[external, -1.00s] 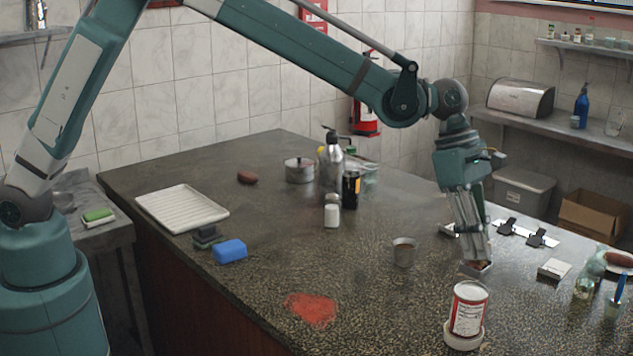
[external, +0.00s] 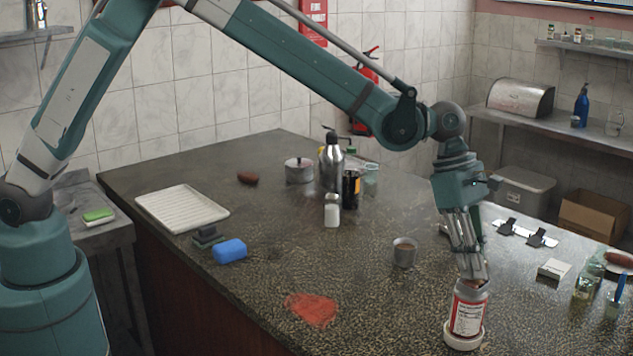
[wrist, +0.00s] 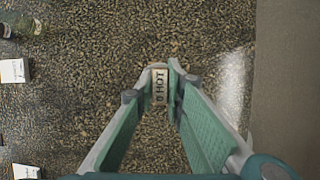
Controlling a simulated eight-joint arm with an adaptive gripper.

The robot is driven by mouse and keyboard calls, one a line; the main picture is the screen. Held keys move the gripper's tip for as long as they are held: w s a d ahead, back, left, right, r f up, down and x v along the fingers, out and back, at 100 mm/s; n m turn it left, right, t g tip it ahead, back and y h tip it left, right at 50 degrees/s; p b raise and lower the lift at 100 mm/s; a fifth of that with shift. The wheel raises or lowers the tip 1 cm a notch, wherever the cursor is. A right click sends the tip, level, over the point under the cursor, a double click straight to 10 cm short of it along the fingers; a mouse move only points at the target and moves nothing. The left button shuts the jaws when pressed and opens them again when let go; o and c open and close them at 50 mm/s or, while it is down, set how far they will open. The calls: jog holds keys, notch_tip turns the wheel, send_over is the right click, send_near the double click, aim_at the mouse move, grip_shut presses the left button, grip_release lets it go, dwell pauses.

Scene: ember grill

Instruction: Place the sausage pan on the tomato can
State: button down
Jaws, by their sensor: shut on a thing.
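The tomato can (external: 467,314), with a red and white label, stands upright on a white round base (external: 463,340) at the counter's front right. My gripper (external: 473,274) points down just above and behind the can's top in the external view. It is shut on the sausage pan (external: 474,285), of which only a small brownish part shows at the fingertips. Whether the pan touches the can is hidden. The can does not show clearly in the wrist view.
A metal cup (external: 404,252) stands left of my gripper. A white box (external: 554,269), glass jars (external: 584,289) and a plate (external: 618,260) are to the right. A red patch marks the counter.

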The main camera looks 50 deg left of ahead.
jog(key=shift+f, duration=0.15)
jog(key=c, duration=2.4)
grip_release()
jog(key=v, duration=1.2)
jog(key=shift+b, duration=0.45)
jog(key=shift+a, duration=0.1)
